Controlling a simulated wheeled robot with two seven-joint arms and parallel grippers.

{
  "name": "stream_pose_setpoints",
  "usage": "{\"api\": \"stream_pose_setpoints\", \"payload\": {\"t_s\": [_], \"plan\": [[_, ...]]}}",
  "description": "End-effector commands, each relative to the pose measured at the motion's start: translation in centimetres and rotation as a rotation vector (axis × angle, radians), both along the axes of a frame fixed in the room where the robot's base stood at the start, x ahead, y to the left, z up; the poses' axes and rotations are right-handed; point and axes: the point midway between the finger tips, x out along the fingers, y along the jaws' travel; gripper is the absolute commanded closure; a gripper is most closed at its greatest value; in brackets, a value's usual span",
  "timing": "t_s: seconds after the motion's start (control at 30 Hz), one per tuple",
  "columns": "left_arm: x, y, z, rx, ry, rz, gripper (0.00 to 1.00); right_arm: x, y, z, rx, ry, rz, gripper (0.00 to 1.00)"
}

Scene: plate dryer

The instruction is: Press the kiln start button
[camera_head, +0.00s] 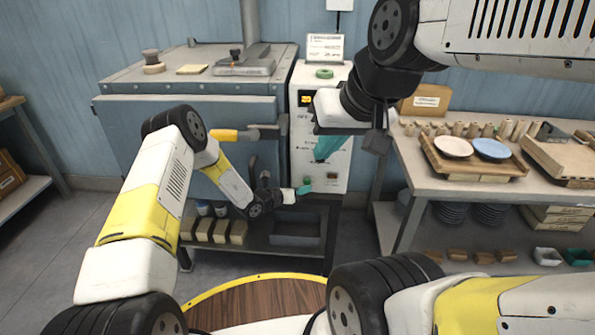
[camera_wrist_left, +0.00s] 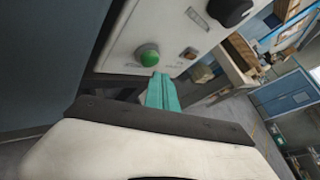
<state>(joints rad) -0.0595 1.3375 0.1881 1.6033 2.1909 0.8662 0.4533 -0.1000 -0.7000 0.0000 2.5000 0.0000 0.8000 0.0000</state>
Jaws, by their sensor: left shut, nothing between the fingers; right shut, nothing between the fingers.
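The kiln (camera_head: 190,125) is a large blue-grey box with a white control panel (camera_head: 342,177) at its right. A round green button (camera_wrist_left: 147,53) shows on the panel in the left wrist view, with a dark knob (camera_wrist_left: 231,10) farther right. My left gripper (camera_head: 304,189) is shut and empty at the panel's lower part. Its teal fingers (camera_wrist_left: 160,88) end just below and right of the green button; I cannot tell whether they touch it. My right gripper (camera_head: 327,149) is shut and empty, higher in front of the panel, hiding part of it.
A workbench (camera_head: 400,150) at the right bears a wooden tray (camera_head: 450,172) with a white plate (camera_head: 453,146) and a blue plate (camera_head: 491,150). A dark shelf (camera_head: 260,240) with several blocks is under the kiln. The kiln's yellow-ended handle (camera_head: 225,135) is close to my left arm.

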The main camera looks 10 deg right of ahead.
Motion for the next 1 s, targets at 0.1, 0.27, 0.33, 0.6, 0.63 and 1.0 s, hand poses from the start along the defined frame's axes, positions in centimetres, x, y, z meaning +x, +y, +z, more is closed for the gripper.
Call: {"api": "stream_pose_setpoints", "payload": {"t_s": [0.1,0.27,0.33,0.6,0.63,1.0], "plan": [[0.0,0.0,0.0,0.0,0.0,0.0,1.0,0.0,0.0,0.0,0.0,0.0,0.0,1.0],[0.0,0.0,0.0,0.0,0.0,0.0,1.0,0.0,0.0,0.0,0.0,0.0,0.0,1.0],[0.0,0.0,0.0,0.0,0.0,0.0,1.0,0.0,0.0,0.0,0.0,0.0,0.0,1.0],[0.01,0.0,-0.01,0.0,0.0,0.0,1.0,0.0,0.0,0.0,0.0,0.0,0.0,1.0],[0.02,-0.01,0.0,0.0,0.0,0.0,1.0,0.0,0.0,0.0,0.0,0.0,0.0,1.0],[0.8,-0.23,-0.01,0.001,0.001,0.0,1.0,0.0,0.0,0.0,0.0,0.0,0.0,1.0]]}}
